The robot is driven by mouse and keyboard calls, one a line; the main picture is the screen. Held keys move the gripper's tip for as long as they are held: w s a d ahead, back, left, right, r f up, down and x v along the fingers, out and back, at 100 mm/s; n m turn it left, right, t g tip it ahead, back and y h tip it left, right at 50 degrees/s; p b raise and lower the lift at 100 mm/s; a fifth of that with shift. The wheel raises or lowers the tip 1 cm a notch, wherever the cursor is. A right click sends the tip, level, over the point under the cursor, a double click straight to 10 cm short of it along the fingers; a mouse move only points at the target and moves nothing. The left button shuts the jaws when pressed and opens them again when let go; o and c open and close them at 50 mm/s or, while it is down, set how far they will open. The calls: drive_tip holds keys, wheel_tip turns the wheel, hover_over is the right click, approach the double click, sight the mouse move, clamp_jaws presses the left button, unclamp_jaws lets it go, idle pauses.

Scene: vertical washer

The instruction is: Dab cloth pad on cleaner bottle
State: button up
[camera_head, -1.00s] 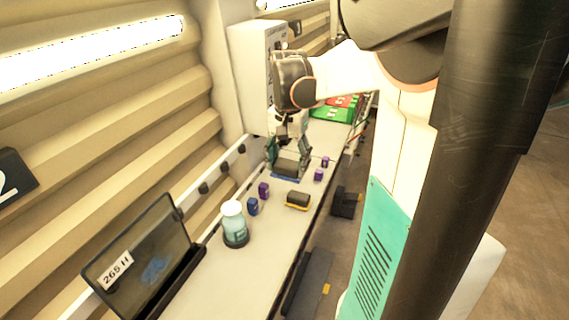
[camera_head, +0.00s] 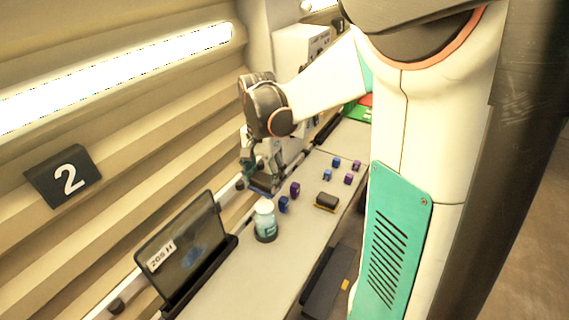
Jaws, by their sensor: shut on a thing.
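The cleaner bottle (camera_head: 265,222) stands upright on the white bench, with a white top, pale teal body and dark base. My gripper (camera_head: 264,176) is above the bench's left side, behind the bottle and apart from it. It is shut on a dark pad with a blue underside (camera_head: 266,186), which appears to be the cloth pad. The fingers partly hide the pad. A second dark pad with a yellow underside (camera_head: 326,201) lies on the bench to the right of the bottle.
More small blocks (camera_head: 348,178) stand farther right. A tilted dark panel (camera_head: 182,250) stands left of the bottle. The bench front (camera_head: 225,290) is clear.

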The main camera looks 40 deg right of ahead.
drive_tip(key=shift+a+f, duration=0.25)
drive_tip(key=b, duration=0.4)
hover_over(264, 206)
drive_tip(key=shift+f, duration=2.8)
drive_tip(key=shift+f+b, duration=0.85)
drive_tip(key=shift+f, duration=0.15)
drive_tip(key=shift+r+p, duration=2.25)
drive_tip(key=shift+r, duration=1.3)
